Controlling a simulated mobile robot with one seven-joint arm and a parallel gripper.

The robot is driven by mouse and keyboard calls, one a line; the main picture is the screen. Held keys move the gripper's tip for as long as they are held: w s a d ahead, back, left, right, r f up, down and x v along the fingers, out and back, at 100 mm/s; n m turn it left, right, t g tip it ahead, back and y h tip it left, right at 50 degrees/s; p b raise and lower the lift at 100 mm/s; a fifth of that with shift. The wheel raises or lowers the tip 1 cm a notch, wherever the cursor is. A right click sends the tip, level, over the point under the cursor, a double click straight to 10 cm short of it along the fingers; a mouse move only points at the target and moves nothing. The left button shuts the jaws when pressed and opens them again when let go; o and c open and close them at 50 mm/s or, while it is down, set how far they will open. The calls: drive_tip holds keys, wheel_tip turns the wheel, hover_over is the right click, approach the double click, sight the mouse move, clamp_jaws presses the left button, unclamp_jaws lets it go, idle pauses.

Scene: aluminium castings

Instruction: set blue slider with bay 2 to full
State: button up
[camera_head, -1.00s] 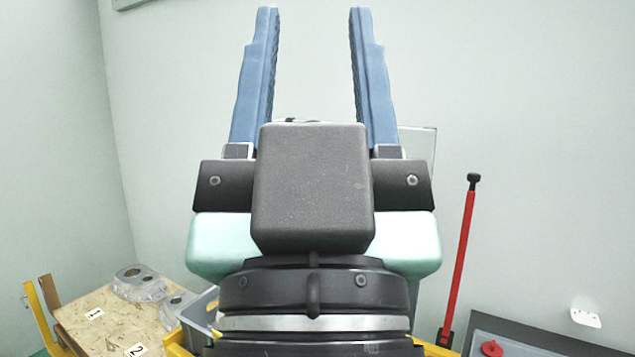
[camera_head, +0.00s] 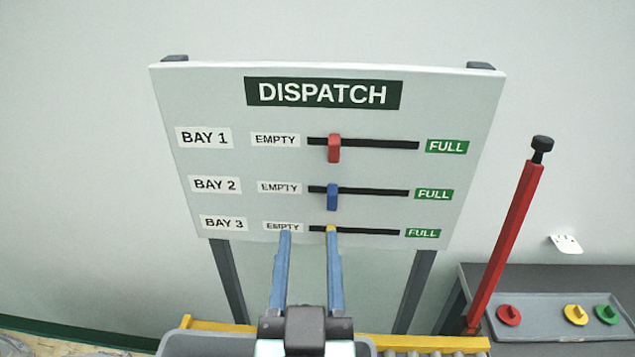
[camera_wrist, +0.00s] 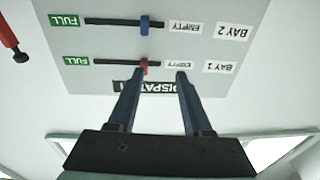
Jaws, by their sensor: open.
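The blue slider (camera_head: 332,197) sits on the bay 2 track (camera_head: 375,192) of the dispatch board (camera_head: 300,217), nearer the EMPTY label than the green FULL label (camera_head: 433,195) at the right end. It also shows in the wrist view (camera_wrist: 145,25), which is upside down. My gripper (camera_head: 308,232) is open and empty. In the head view its fingertips appear low on the board, over the bay 3 row. In the wrist view the fingers (camera_wrist: 154,72) reach toward the board, one tip by the red slider. I cannot tell how far the tips are from the board.
A red slider (camera_head: 334,148) is on the bay 1 track and a yellow slider (camera_head: 330,229) on bay 3, partly hidden by a finger. A red post (camera_head: 512,235) stands right of the board. A tray (camera_head: 540,321) with coloured knobs lies at the right.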

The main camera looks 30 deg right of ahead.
sight(332, 200)
drive_tip(key=shift+m+g+h, duration=0.3)
drive_tip(key=shift+g, duration=0.4)
drive_tip(key=w+d+f+p, duration=0.1)
drive_tip(key=w+d, duration=0.1)
drive_tip(key=d, duration=0.1)
drive_tip(key=w+d+p, duration=0.2)
drive_tip(key=w+d, duration=0.1)
drive_tip(key=w+d+f+p, duration=0.1)
drive_tip(key=w+d, duration=0.2)
drive_tip(key=shift+w+f, duration=0.1)
drive_tip(key=shift+f, duration=0.25)
clamp_jaws()
idle(0.7)
